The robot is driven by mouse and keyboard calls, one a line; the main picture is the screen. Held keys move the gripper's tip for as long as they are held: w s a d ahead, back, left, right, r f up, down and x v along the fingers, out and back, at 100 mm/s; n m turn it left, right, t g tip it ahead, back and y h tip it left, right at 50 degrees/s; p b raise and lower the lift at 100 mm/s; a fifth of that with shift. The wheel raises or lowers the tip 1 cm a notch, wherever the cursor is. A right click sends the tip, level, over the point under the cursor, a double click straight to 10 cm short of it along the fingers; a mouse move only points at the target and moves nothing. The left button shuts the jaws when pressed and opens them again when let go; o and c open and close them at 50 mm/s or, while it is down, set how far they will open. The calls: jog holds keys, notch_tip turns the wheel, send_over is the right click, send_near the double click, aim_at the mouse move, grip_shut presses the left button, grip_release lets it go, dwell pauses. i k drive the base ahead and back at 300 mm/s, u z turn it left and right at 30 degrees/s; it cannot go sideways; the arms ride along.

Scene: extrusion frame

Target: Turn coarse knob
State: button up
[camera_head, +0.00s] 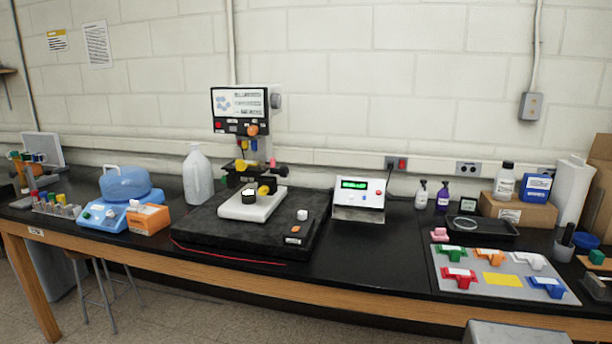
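A microscope-like instrument stands on a thick black slab (190,237) near the middle of the bench. Its head carries a screen (238,104) with a grey round knob (276,101) on the right side. An orange knob (253,130) sits below the screen. Lower down are a black knob (282,171) on the right and a yellow knob (263,190) near the white stage base (252,211). I cannot tell from labels which is the coarse knob. My gripper is not in view.
A white box with a green display (358,185) stands right of the slab. A white jug (197,175) and an orange-and-white box (149,218) stand left. A grey mat (455,262) with coloured pieces lies at right. The bench front between slab and mat is clear.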

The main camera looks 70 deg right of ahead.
aim_at(284, 171)
jog(key=u, duration=0.1)
jog(key=k, duration=1)
jog(key=z, duration=2)
jog(key=i, duration=0.95)
jog(key=z, duration=0.1)
